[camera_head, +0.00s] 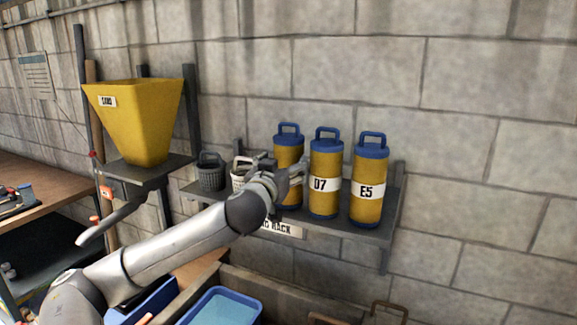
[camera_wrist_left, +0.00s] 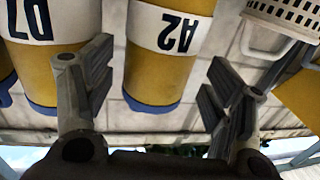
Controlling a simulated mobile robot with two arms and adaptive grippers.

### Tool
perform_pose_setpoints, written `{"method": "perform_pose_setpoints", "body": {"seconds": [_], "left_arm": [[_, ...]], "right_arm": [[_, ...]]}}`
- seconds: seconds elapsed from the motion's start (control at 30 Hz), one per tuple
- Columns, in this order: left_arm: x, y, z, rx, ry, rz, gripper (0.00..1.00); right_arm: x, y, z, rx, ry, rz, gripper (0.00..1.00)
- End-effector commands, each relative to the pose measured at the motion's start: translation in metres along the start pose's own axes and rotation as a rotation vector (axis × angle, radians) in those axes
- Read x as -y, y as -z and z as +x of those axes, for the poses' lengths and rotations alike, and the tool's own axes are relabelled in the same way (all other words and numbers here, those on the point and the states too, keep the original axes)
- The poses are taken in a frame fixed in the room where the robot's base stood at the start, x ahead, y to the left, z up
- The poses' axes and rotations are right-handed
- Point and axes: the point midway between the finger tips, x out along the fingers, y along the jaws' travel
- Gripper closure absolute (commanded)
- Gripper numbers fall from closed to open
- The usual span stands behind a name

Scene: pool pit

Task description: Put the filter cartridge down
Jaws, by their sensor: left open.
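Three yellow filter cartridges with blue caps and handles stand upright side by side on the wall rack (camera_head: 386,239) in the head view. The left one (camera_head: 289,147) is A2 by its label (camera_wrist_left: 178,28) in the wrist view, the middle one is D7 (camera_head: 325,160), and the right one is E5 (camera_head: 369,180). My left gripper (camera_head: 287,175) is open in front of A2 and partly hides it. In the wrist view, A2 shows between the spread fingers (camera_wrist_left: 162,62), with D7 (camera_wrist_left: 38,55) beyond the left finger. My right gripper is out of view.
A grey basket (camera_head: 210,172) and a white basket (camera_head: 239,178) sit left of A2 on the rack. A yellow hopper (camera_head: 139,122) stands further left. Below are a blue tub of water (camera_head: 222,308) and a wooden-edged bin. The rack's right end is nearly filled by E5.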

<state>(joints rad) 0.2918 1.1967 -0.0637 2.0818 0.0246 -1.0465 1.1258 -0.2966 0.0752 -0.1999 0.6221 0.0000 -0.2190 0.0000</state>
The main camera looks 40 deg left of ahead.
Motion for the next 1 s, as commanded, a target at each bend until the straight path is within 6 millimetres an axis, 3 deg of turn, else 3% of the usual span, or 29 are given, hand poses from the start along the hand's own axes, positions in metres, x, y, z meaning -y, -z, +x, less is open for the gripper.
{"method": "perform_pose_setpoints", "body": {"seconds": [0.03, 0.23, 0.57, 0.9, 1.0], "left_arm": [[0.001, 0.01, 0.007, 0.0, 0.003, -0.002, 0.24], [0.001, 0.009, 0.03, 0.001, 0.002, -0.004, 0.24], [0.001, 0.005, 0.035, 0.0, 0.001, -0.001, 0.24], [0.001, 0.007, 0.035, -0.003, 0.001, -0.001, 0.68], [0.001, 0.007, 0.035, -0.003, 0.001, -0.001, 0.69]], "right_arm": [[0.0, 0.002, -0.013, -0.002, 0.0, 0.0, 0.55], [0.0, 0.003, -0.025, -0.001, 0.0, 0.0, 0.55], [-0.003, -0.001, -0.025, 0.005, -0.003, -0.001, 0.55], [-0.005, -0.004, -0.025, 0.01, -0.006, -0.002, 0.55], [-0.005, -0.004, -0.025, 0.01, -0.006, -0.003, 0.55]]}}
